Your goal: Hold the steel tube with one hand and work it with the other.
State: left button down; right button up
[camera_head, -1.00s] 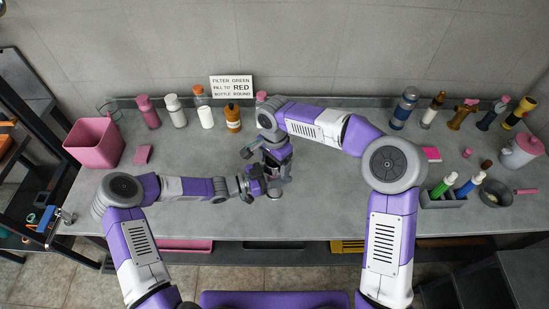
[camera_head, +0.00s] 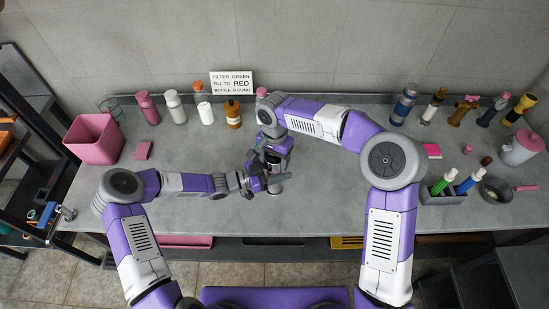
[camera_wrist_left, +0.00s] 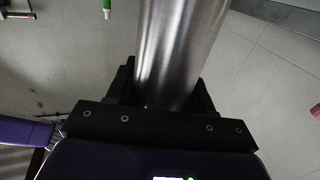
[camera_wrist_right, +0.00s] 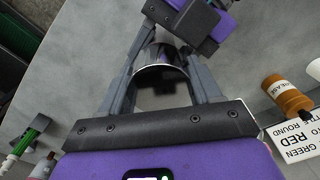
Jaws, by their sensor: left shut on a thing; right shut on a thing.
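The steel tube (camera_head: 275,189) stands upright at the middle of the counter, mostly hidden by my grippers in the head view. In the left wrist view its shiny bare wall (camera_wrist_left: 180,45) fills the space between the fingers. My left gripper (camera_head: 267,183) is shut on the tube from the left, low down. My right gripper (camera_head: 273,162) comes from above and is shut at the tube's upper end. In the right wrist view the tube's shiny curved end (camera_wrist_right: 160,69) lies between the two fingers, with a dark area below it.
Bottles, one of them orange-brown (camera_head: 233,114), line the back by a sign (camera_head: 232,82). A pink bin (camera_head: 94,139) stands at left. A grey holder (camera_head: 443,197) with markers and a pan (camera_head: 495,190) are at right. The counter's middle is mostly free.

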jog(key=o, duration=1.2)
notch_tip(320, 180, up, 4)
jog(key=shift+r, duration=0.4)
jog(key=shift+c, duration=0.7)
notch_tip(320, 180, up, 3)
jog(key=m, duration=0.2)
jog(key=shift+f+m, duration=0.1)
jog(key=shift+m, duration=0.5)
notch_tip(320, 180, down, 8)
jog(key=shift+r, duration=0.2)
